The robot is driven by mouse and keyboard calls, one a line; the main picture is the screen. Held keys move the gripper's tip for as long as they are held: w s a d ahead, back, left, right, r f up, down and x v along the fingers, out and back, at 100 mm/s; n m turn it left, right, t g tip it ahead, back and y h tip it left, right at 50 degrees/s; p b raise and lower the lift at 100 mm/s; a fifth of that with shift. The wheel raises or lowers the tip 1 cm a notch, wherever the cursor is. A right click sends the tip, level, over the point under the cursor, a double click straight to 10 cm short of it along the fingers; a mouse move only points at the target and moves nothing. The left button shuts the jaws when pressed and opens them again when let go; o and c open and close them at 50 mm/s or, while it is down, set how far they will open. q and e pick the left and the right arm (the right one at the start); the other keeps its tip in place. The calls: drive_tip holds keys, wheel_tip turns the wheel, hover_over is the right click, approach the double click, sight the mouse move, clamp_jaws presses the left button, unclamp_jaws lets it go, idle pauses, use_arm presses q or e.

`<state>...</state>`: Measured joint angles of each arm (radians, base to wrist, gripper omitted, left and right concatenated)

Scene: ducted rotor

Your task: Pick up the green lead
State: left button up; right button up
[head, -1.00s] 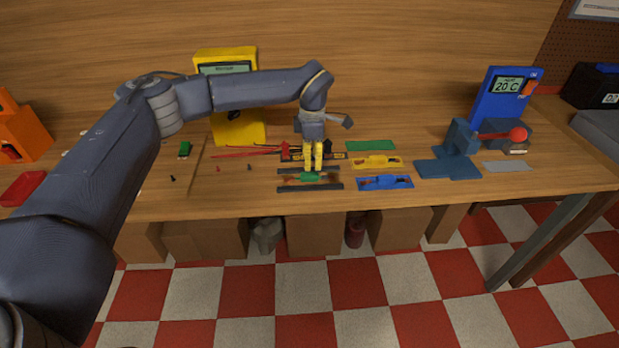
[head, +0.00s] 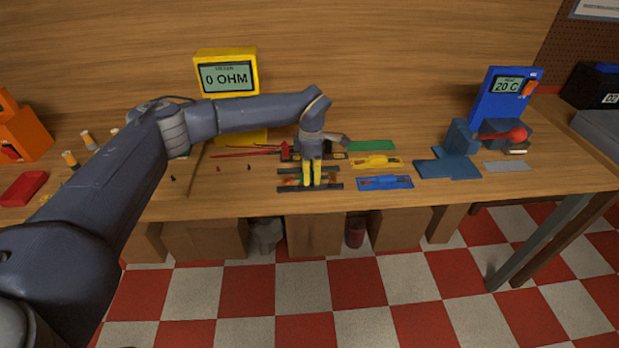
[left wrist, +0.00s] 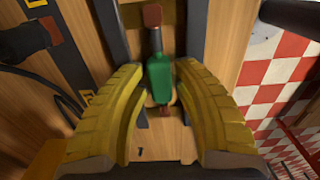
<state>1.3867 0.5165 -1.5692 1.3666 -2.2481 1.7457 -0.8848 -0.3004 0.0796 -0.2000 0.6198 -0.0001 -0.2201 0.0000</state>
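The green lead (left wrist: 159,80) shows in the left wrist view as a green body with a dark shaft and a reddish end above it. It lies between the two yellow fingers of my left gripper (left wrist: 160,68), which are open with a narrow gap on each side of it. In the head view my left gripper (head: 312,184) points down over the dark rails at the front middle of the bench and hides most of the green lead. My right gripper is in neither view.
Dark rails (head: 310,187) flank the spot. To their right lie a blue tray (head: 385,182), a yellow tray (head: 376,162) and a green plate (head: 371,145). A yellow meter (head: 254,78) reading 0 OHM stands behind. A blue stand (head: 448,168) is farther right.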

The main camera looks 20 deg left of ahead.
use_arm(q)
drive_tip(key=shift+c, duration=0.3)
clamp_jaws()
drive_tip(key=shift+r, duration=0.1)
